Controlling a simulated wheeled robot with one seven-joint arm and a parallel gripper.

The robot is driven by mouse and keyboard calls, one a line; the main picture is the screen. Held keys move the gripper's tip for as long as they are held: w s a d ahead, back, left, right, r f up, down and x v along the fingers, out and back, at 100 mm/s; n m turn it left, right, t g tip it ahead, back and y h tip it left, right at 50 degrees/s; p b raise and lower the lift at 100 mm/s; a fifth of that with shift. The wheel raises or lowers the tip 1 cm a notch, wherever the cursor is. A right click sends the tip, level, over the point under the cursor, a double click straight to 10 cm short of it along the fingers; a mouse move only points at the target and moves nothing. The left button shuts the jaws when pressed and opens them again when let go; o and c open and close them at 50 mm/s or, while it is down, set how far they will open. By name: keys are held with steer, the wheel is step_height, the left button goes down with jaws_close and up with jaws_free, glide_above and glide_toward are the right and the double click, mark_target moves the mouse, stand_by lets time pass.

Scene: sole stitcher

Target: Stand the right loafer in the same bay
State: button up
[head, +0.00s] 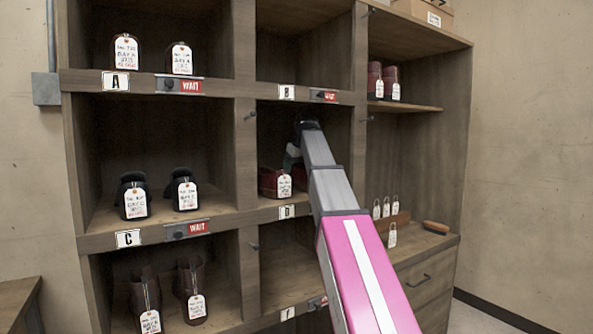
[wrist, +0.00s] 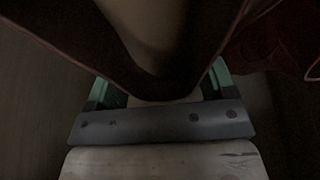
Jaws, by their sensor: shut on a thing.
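My gripper (head: 293,160) reaches into bay D, the middle bay of the centre column. In the wrist view my gripper (wrist: 160,88) is shut on a dark loafer (wrist: 165,35), with a green finger at each side of its edge. In the head view this loafer is largely hidden by my arm; a dark red bit (head: 300,178) shows beside it. Another dark red loafer (head: 267,182) with a white tag stands in the bay at left. In the wrist view a maroon shoe edge (wrist: 285,40) is close on the right. Whether the held loafer touches the floor I cannot tell.
The bay's side walls and the shelf (head: 322,98) above leave little room around my arm. Tagged black shoes (head: 133,196) stand in bay C, brown boots (head: 146,290) below. A right-hand counter holds white tags (head: 386,208) and a brush (head: 435,227).

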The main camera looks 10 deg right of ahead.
steer(key=shift+f, duration=0.25)
steer(key=o, duration=1.1)
steer(key=shift+o, duration=0.2)
steer(key=shift+r, duration=0.15)
steer(key=shift+s+d+r, duration=0.15)
steer(key=shift+s+r, duration=0.1)
steer(key=shift+r, duration=0.3)
steer(key=s+d, duration=0.1)
steer(key=s, duration=0.2)
steer(key=s+d, duration=0.2)
steer(key=s, duration=0.2)
steer(key=s+d, duration=0.1)
steer(key=s, duration=0.3)
steer(key=shift+d, duration=0.25)
